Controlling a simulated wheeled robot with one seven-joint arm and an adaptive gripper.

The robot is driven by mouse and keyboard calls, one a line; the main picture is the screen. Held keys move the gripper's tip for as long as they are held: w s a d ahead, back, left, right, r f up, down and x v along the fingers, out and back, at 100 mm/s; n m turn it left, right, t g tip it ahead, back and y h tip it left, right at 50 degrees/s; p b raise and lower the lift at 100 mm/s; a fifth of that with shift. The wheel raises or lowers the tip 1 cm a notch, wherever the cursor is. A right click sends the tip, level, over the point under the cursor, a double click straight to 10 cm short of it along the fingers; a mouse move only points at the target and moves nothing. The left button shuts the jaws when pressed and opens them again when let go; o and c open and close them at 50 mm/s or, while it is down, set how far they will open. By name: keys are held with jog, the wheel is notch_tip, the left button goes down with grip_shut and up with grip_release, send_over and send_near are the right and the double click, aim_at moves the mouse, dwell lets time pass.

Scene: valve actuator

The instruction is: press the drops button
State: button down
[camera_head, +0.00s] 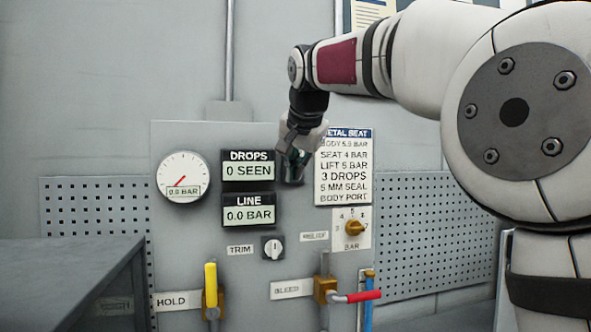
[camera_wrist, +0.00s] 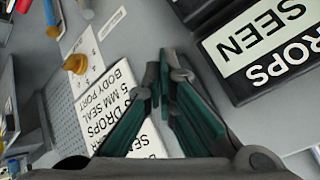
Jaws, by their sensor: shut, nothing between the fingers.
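The DROPS display (camera_head: 248,171) is a black-framed panel reading "0 SEEN" on the grey board. It also shows close up at the upper right of the wrist view (camera_wrist: 262,45). My gripper (camera_head: 294,176) is in front of the board, just right of this display and left of the white spec card. In the wrist view my gripper (camera_wrist: 164,72) has its green-padded fingers together at the tips, with nothing between them. I see no separate drops button; the board behind my fingers is hidden. I cannot tell whether the fingertips touch the board.
The white spec card (camera_head: 343,168) is close right of my gripper. A round gauge (camera_head: 184,178), the LINE display (camera_head: 248,211), trim knob (camera_head: 273,247), brass relief knob (camera_head: 354,228), yellow HOLD handle (camera_head: 211,284) and red BLEED handle (camera_head: 363,296) surround it. A grey bench (camera_head: 70,270) stands lower left.

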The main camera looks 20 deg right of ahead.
jog(key=shift+s, duration=0.25)
jog(key=s+p, duration=0.1)
jog(key=s, duration=0.4)
jog(key=shift+p, duration=0.3)
dwell(0.6)
